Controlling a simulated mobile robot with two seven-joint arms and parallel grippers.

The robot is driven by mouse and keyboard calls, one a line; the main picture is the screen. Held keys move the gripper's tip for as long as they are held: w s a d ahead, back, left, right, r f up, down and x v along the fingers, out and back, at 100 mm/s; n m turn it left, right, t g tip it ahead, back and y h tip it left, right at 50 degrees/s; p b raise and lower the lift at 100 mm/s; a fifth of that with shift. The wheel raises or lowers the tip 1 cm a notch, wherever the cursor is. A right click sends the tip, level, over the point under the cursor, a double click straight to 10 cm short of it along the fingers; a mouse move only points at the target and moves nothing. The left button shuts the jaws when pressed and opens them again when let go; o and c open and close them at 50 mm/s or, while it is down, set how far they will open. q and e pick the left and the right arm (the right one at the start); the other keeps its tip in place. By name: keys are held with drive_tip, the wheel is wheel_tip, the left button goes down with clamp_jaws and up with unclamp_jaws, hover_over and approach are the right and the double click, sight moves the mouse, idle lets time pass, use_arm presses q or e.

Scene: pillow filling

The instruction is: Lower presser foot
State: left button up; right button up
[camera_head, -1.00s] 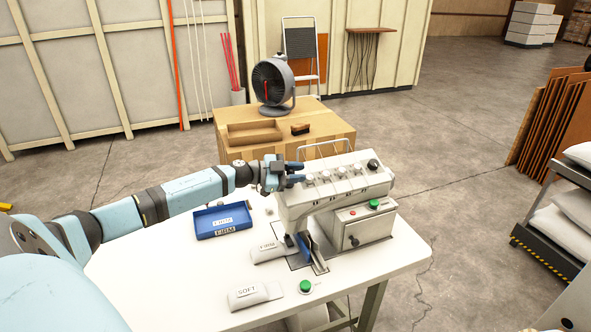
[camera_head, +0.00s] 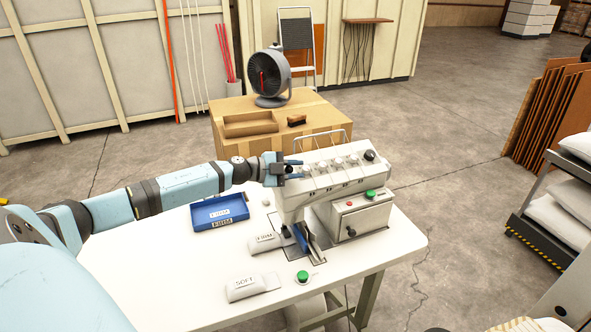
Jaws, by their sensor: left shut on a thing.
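A white sewing machine (camera_head: 343,180) stands on the white table, its head over the left side and its base with a green button and a red one on the right. My left gripper (camera_head: 293,168) reaches in from the left and is shut on a small part at the left end of the machine's head. The fingers hide most of that part, so I cannot make out its shape. The presser foot area (camera_head: 302,237) is below the head, with a blue piece there; the foot's height is too small to tell. My right gripper is out of view.
On the table (camera_head: 180,275) are a blue tray (camera_head: 218,213), a pouch marked FIRM (camera_head: 265,243), one marked SOFT (camera_head: 247,287) and a green button (camera_head: 303,277). Behind stands a cardboard box (camera_head: 230,147) with a fan (camera_head: 270,76). A cart with pillows (camera_head: 560,220) is at right.

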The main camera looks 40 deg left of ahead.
use_arm(q)
drive_tip(key=o, duration=0.9)
drive_tip(key=shift+s+a+f, duration=0.1)
drive_tip(key=shift+s+a, duration=0.15)
drive_tip(key=shift+s, duration=0.2)
use_arm(e)
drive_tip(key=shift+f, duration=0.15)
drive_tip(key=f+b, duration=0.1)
drive_tip(key=b, duration=0.1)
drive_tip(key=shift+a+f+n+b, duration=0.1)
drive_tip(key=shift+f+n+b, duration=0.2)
drive_tip(key=shift+b, duration=0.05)
use_arm(q)
drive_tip(key=shift+r+v, duration=0.2)
drive_tip(key=shift+v, duration=6.25)
